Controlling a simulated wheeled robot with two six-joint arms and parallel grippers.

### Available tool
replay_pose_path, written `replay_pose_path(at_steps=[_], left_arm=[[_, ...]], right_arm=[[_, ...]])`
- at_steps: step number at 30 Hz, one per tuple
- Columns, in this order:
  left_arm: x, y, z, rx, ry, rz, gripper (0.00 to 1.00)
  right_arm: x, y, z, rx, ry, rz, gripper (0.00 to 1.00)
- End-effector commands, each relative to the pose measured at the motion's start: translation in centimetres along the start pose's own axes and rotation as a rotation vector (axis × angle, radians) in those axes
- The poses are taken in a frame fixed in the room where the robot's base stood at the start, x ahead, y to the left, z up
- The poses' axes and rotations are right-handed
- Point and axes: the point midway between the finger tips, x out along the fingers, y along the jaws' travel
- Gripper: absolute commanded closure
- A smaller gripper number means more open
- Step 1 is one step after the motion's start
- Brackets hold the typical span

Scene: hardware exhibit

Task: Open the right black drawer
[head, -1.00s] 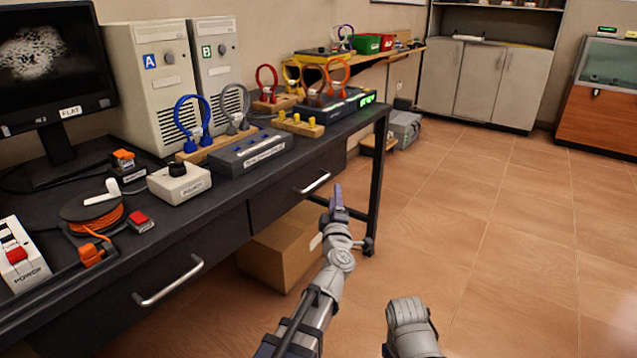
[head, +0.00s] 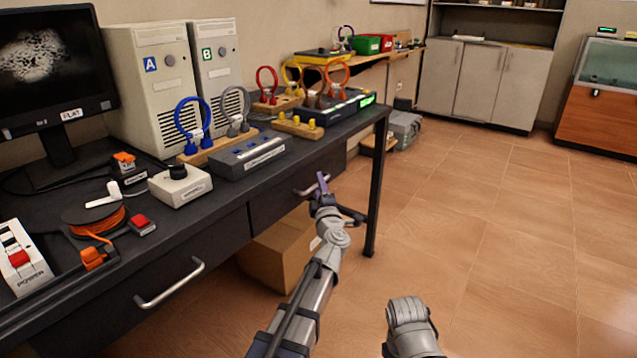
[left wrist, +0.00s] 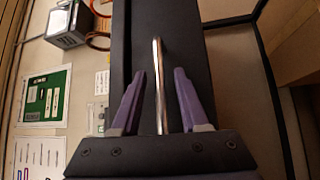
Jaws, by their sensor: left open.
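The right black drawer (head: 270,206) is in the front of the black desk and looks closed. Its silver bar handle (head: 304,192) is partly behind my left gripper (head: 321,186) in the head view. In the left wrist view, the handle (left wrist: 158,85) stands between the two purple fingers of my left gripper (left wrist: 160,95). The fingers are open, with a gap on each side of the handle. The left black drawer (head: 215,262), with its own silver handle (head: 170,283), also looks closed. My right arm shows only in part at the bottom, and its gripper is out of view.
A cardboard box (head: 280,258) stands on the floor under the right drawer. A black desk leg (head: 376,190) is just right of my left gripper. Coloured rings, grey boxes and an orange cable reel (head: 97,217) crowd the desktop. The tiled floor at right is clear.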

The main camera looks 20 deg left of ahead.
Motion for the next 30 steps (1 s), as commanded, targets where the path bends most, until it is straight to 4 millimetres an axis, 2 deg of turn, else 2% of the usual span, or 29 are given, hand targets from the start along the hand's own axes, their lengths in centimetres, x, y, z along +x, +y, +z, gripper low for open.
replay_pose_path(at_steps=[1, 3, 11, 23, 30], left_arm=[[0.86, 0.05, 0.08, 0.000, 0.001, 0.000, 0.56], [1.27, 0.03, 0.03, 0.001, 0.000, 0.000, 0.56], [1.30, -0.01, -0.03, 0.001, -0.001, 0.000, 0.56], [1.28, 0.00, -0.01, 0.001, -0.001, 0.000, 1.00], [1.28, -0.01, 0.00, 0.001, -0.001, 0.000, 1.00]], right_arm=[[-0.15, 0.01, 0.01, 0.000, 0.000, 0.000, 0.50], [-0.18, 0.02, 0.01, 0.000, 0.000, 0.000, 0.50], [-0.16, 0.02, 0.01, -0.001, 0.000, 0.000, 0.50], [-0.16, 0.02, 0.01, 0.000, 0.000, 0.000, 0.50], [-0.15, 0.02, 0.01, 0.000, 0.000, 0.000, 0.50]])
